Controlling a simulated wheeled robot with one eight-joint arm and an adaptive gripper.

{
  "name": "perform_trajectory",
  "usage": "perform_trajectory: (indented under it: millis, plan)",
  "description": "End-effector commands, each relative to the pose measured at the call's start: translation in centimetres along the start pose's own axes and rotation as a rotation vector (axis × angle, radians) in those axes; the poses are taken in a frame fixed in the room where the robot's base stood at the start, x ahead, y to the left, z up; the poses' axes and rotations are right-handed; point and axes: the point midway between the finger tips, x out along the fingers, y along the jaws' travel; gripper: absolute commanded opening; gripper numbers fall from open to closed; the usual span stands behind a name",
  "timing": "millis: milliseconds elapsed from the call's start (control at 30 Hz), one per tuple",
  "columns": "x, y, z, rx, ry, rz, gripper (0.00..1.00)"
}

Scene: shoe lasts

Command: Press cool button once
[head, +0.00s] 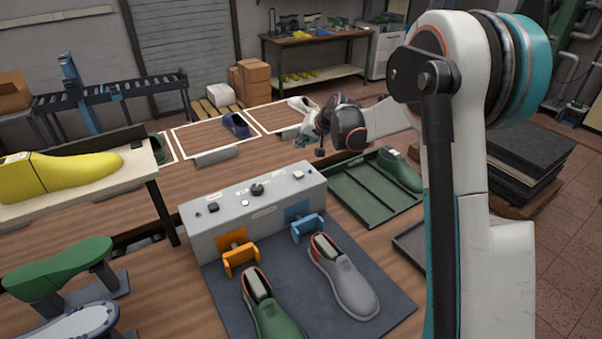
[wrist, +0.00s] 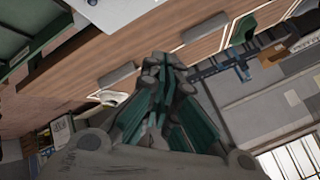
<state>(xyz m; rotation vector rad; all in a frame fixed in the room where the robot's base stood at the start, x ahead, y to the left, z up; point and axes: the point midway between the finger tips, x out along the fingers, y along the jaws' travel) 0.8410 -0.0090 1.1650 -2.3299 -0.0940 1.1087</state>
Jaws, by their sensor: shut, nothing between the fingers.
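The grey control box (head: 258,208) stands on the bench with a dark button (head: 213,207) at left, a black knob (head: 257,189) in the middle, a small round white button (head: 245,203) in front of it and a pale square button (head: 298,174) at right. Its labels are too small to read, so I cannot tell which is the cool button. An orange bracket (head: 240,258) and a blue bracket (head: 307,228) are at its front. My gripper (head: 306,133) is raised behind the box's right end, apart from it. It is shut and empty, and also shows in the wrist view (wrist: 163,62).
A grey shoe (head: 345,279) and a green shoe (head: 266,307) lie on the dark mat before the box. A green tray (head: 357,198) with a green last (head: 397,170) is at right. A yellow last (head: 70,173) sits on a raised shelf at left.

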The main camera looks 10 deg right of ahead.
Motion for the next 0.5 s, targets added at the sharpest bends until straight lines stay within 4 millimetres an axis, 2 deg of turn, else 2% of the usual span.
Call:
perform_trajectory:
  millis: [500]
  plan:
    - [0.64, 0.47, 0.49, -0.001, 0.0, 0.001, 0.0]
